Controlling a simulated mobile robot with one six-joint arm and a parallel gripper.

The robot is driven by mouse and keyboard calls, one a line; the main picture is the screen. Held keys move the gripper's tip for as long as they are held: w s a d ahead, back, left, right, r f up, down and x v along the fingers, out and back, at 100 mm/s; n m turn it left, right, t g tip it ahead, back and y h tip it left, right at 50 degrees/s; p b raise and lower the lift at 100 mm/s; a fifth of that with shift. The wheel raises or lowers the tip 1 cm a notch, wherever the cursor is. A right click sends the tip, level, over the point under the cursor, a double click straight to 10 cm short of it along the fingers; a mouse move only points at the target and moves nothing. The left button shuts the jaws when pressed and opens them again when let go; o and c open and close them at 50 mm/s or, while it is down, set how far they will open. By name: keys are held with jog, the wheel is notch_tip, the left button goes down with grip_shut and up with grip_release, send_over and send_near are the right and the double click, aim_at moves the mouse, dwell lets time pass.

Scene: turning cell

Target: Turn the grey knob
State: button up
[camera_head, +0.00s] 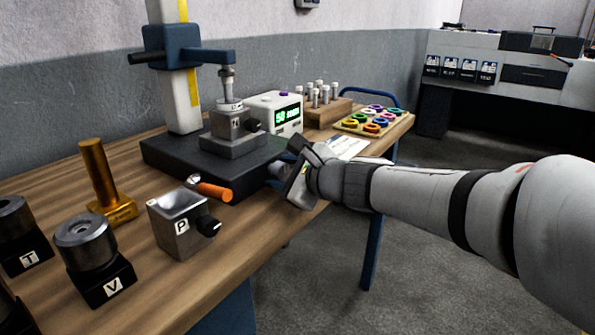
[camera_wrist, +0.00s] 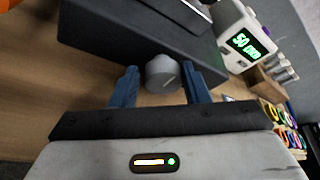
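The grey knob (camera_wrist: 163,75) is a short round knob on the side of the black base (camera_wrist: 120,28) of the measuring stand. In the wrist view it sits between the two blue fingers of my gripper (camera_wrist: 160,88). The fingers are apart, one on each side of the knob, with a gap on the left; I cannot tell whether the right finger touches it. In the head view my gripper (camera_head: 292,172) is at the front right side of the black base (camera_head: 175,160), and the knob is mostly hidden there.
A digital readout (camera_head: 280,114) stands behind the base. A rack of pins (camera_head: 325,103) and coloured rings (camera_head: 372,121) are at the back right.

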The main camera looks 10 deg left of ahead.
jog(key=o, duration=0.3)
jog(key=shift+d, duration=0.1)
jog(key=p+v, duration=0.2)
jog(key=v, duration=0.5)
jog(key=shift+r, duration=0.1)
jog(key=shift+s+d, duration=0.2)
jog(key=shift+d, duration=0.1)
